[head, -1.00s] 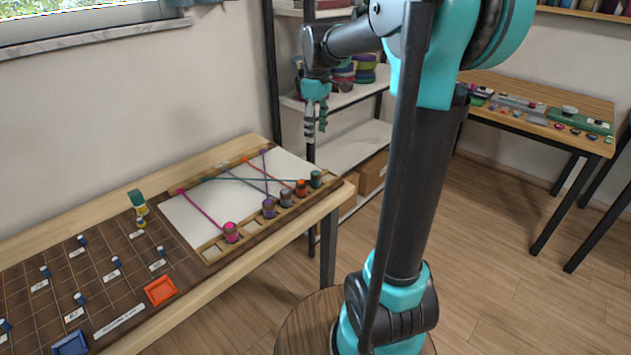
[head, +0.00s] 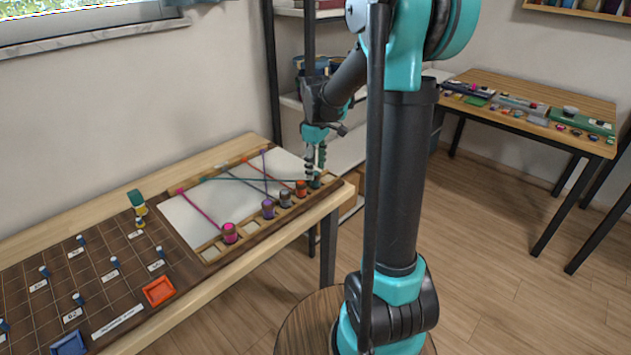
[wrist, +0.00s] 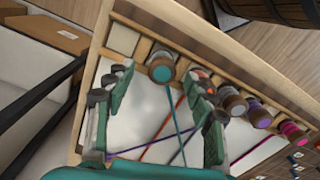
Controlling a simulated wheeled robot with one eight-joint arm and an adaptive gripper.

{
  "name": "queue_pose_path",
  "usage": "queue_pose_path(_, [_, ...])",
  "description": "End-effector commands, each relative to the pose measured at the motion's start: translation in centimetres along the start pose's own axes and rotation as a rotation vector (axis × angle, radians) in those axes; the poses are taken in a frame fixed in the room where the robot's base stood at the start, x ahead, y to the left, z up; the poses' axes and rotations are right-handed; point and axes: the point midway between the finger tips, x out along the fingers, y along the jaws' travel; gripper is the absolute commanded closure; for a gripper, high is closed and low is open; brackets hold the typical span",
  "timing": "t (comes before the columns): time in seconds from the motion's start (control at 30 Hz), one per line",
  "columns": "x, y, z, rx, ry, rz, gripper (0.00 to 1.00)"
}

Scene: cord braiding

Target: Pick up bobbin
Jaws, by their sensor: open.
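A teal-topped bobbin (head: 315,183) sits at the right end of the wooden slotted rail on the table. My gripper (head: 316,166) points down over it, with its fingers apart. In the wrist view the bobbin (wrist: 161,68) shows in the gap between the open fingertips (wrist: 159,76), and a teal cord runs from it across the white board. Whether a finger touches it cannot be told. An orange bobbin (head: 301,188) stands close beside it, and one finger is near it in the wrist view.
Grey (head: 285,198), purple (head: 268,208) and pink (head: 229,233) bobbins stand further left along the rail. Cords cross the white board (head: 205,218). A brown grid board (head: 110,243) with blue pegs lies at left. Shelves stand behind the table.

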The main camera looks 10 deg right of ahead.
Motion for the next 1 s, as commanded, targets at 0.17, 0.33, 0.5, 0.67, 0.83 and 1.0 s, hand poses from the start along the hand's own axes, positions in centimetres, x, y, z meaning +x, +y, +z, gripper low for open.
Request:
queue_pose_path(0.17, [2.6,-0.2,0.0,0.0,0.0,0.0,0.46])
queue_pose_path(0.33, [3.8,-0.3,0.0,0.0,0.0,0.0,0.46])
queue_pose_path(0.5, [3.9,-0.3,0.0,0.0,0.0,0.0,0.46])
queue_pose_path(0.67, [3.9,-0.3,0.0,0.0,0.0,0.0,0.58])
queue_pose_path(0.83, [3.9,-0.3,0.0,0.0,0.0,0.0,0.79])
queue_pose_path(1.0, [3.9,-0.3,0.0,0.0,0.0,0.0,1.0])
